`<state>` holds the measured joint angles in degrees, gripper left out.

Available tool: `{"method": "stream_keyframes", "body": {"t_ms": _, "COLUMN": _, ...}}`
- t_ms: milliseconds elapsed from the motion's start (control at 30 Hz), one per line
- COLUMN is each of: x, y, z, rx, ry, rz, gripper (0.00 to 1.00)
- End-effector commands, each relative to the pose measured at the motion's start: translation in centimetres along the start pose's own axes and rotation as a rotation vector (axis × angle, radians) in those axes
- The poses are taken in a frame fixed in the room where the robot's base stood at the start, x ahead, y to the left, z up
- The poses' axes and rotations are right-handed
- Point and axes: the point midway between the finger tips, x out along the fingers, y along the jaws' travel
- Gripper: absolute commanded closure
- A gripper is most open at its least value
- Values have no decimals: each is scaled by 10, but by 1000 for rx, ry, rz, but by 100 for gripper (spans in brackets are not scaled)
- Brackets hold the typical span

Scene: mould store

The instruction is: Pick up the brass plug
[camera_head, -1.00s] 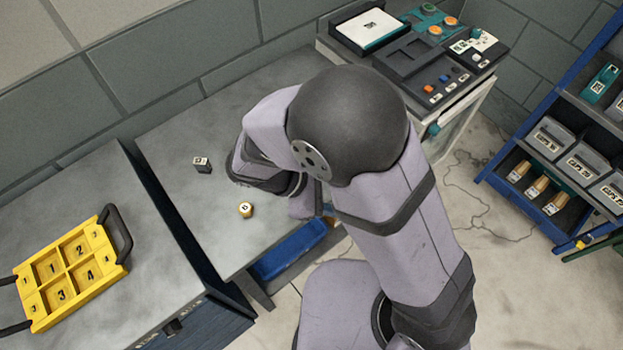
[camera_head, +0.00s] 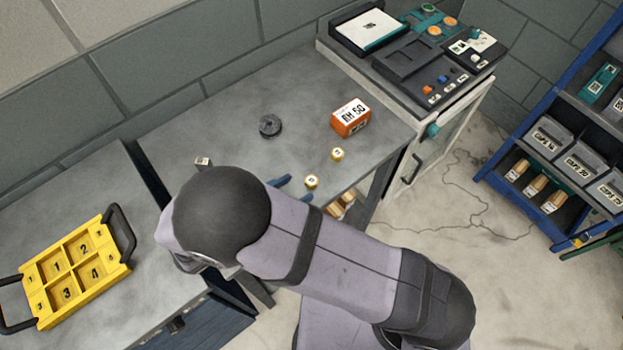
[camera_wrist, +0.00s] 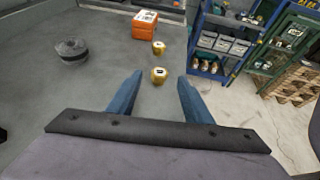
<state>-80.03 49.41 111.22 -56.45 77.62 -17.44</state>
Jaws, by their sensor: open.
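Two small brass plugs with pale labelled tops stand on the grey bench in the head view: a nearer one (camera_head: 311,181) by the bench's front edge and a farther one (camera_head: 337,153). The wrist view also shows the nearer plug (camera_wrist: 159,75) and the farther plug (camera_wrist: 159,48). My gripper (camera_head: 298,187) is open and empty, its blue fingers apart. In the wrist view my gripper (camera_wrist: 160,80) has the nearer plug lined up between its fingertips, seemingly just beyond them. Lettering on the plugs is too small to read. My arm hides the bench's front left part.
An orange box (camera_head: 350,118) and a dark round knobbed weight (camera_head: 270,126) stand behind the plugs. A yellow tray (camera_head: 128,262) with numbered compartments lies left. A control console (camera_head: 395,62) stands right.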

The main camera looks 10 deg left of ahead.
Motion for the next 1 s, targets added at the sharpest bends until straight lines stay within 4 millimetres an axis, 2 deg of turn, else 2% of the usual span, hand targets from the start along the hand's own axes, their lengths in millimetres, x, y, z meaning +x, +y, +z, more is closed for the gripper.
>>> {"method": "stream_keyframes", "body": {"t_ms": 267, "x": 10, "y": 0, "z": 1, "rx": -2, "ry": -1, "rz": -3, "gripper": 54}}
{"method": "stream_keyframes", "body": {"t_ms": 600, "x": 49, "y": -1, "z": -3, "rx": 0, "ry": 0, "rz": -3, "gripper": 54}}
{"method": "stream_keyframes", "body": {"t_ms": 933, "x": 54, "y": 0, "z": -5, "rx": 1, "ry": 2, "rz": 0, "gripper": 54}}
{"method": "stream_keyframes", "body": {"t_ms": 1000, "x": 54, "y": 0, "z": -5, "rx": 1, "ry": 2, "rz": 0, "gripper": 71}}
